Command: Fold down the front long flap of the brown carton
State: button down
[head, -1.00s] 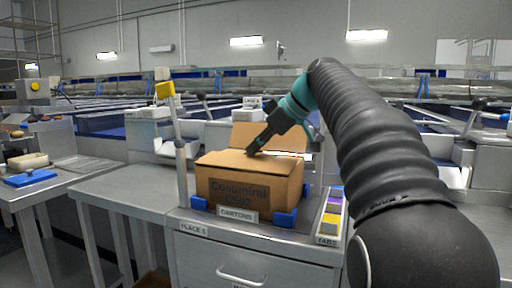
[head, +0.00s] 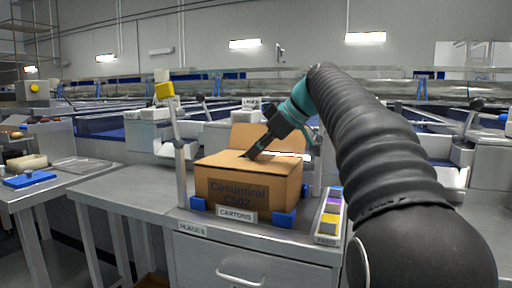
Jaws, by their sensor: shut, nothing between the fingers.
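The brown carton (head: 238,190) sits on the grey cabinet top between blue corner holders. Its front face reads "Cosumiral". The front long flap (head: 232,163) lies about flat across the front part of the top. The back flap (head: 245,136) stands up behind it. My gripper (head: 246,156) is shut and empty, with its tip at the top of the carton, at or just above the front flap's rear edge. I cannot tell whether it touches. My arm hides part of the carton's right rear.
A "CARTONS" label (head: 236,215) is in front of the carton. A tray of coloured tabs (head: 329,217) stands to its right. The grey table at left (head: 125,188) is clear.

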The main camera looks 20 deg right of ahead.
jog(key=shift+w+r+p, duration=0.2)
jog(key=shift+w+p, duration=0.05)
jog(key=shift+p, duration=0.1)
jog(key=shift+r+p, duration=0.3)
jog(key=shift+r, duration=1.1)
jog(key=w+v, duration=0.1)
jog(key=v, duration=0.9)
jog(key=shift+s+d+r, duration=0.25)
jog(key=shift+d+r, duration=0.1)
jog(key=shift+r, duration=0.1)
